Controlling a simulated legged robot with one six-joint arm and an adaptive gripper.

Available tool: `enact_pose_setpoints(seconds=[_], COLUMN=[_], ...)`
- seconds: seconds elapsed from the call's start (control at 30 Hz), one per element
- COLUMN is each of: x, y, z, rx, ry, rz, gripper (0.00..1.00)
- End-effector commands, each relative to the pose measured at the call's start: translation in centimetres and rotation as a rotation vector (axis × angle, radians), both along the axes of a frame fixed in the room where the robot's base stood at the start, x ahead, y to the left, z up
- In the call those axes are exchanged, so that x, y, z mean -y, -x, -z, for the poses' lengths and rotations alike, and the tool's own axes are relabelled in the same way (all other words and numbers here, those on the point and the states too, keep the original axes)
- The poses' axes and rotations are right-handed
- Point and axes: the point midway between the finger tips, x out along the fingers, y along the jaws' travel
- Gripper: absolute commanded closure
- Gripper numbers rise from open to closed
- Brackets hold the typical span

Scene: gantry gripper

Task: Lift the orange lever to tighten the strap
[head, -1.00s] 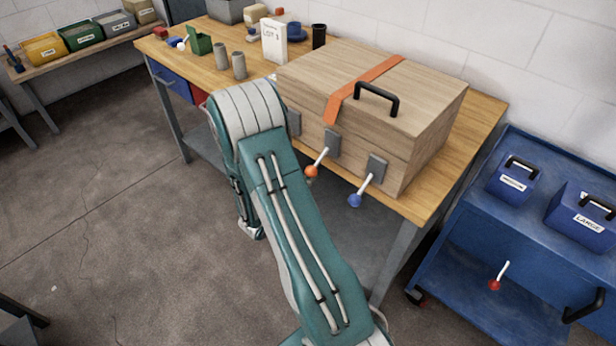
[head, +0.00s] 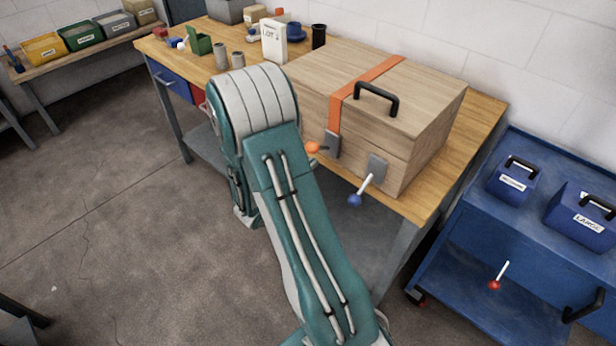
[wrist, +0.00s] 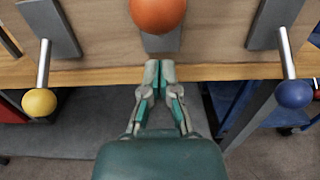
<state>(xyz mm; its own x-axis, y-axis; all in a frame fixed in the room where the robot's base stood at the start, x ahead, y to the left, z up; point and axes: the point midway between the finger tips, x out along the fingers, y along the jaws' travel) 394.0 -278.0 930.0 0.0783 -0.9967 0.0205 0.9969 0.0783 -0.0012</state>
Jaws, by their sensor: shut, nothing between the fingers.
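The orange lever ends in an orange ball (head: 312,147). It juts out roughly level from its grey plate on the front of the wooden box (head: 440,88). The orange strap (head: 378,72) runs over the lid and down the front to that plate. In the wrist view the ball (wrist: 157,12) is large at the top edge and partly cut off. My gripper (wrist: 159,66) is shut and empty, its tips just below the ball. I cannot tell whether they touch it. In the head view my arm hides the gripper.
A lever with a blue ball (head: 355,200) hangs down to the right, and one with a yellow ball (wrist: 39,102) hangs to the left. The box stands on a wooden table (head: 470,130). A blue cart (head: 470,220) stands to the right.

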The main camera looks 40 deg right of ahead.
Motion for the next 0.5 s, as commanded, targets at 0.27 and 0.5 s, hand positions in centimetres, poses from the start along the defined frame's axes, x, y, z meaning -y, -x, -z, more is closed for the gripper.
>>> enact_pose_setpoints(seconds=[0.27, 0.5], x=[-1.7, -3.8], y=[0.1, 0.2], z=[1.1, 1.2], rx=[-0.001, 0.0], ry=[0.0, 0.0], rz=[-0.001, -0.004], gripper=[1.0, 1.0])
